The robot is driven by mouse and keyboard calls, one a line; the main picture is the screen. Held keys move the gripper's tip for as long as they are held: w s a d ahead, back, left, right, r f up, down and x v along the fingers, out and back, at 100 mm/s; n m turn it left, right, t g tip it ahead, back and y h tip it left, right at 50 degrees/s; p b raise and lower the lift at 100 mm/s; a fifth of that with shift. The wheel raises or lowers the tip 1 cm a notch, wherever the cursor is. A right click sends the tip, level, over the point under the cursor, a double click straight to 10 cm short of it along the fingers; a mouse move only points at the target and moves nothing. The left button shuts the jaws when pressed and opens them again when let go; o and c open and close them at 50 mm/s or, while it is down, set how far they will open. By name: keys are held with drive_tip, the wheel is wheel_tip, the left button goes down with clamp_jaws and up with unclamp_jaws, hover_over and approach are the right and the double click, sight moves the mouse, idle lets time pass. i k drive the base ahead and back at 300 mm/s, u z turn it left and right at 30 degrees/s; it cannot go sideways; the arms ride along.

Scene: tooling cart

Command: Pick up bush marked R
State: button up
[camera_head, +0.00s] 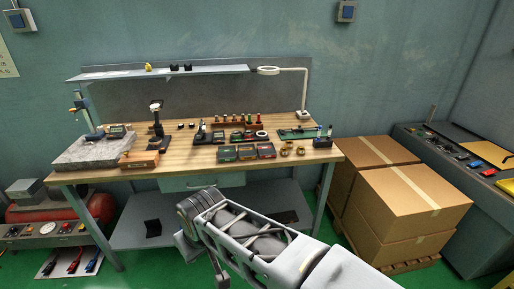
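Two small brass-coloured rings, which look like bushes, stand on the wooden bench top near its right front edge. The left bush (284,152) and the right bush (300,151) are close together. Any letter on them is too small to read, so I cannot tell which is marked R. My arm reaches in from the lower right, in front of the bench. My gripper (190,248) seems to hang below the arm's end, lower than the bench top and left of the bushes. Its fingers are not clear, and it is well apart from both bushes.
The workbench (190,160) holds three small bins (247,152) left of the bushes, a green board (297,133) behind them and a dark holder (322,142) to their right. A grey stone plate (85,152) lies far left. Cardboard boxes (415,200) stand right of the bench.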

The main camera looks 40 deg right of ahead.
sight(284, 151)
drive_tip(key=z, duration=0.1)
drive_tip(key=i, duration=0.8)
drive_tip(key=z, duration=1.1)
drive_tip(key=i, duration=0.65)
drive_tip(key=z, duration=0.8)
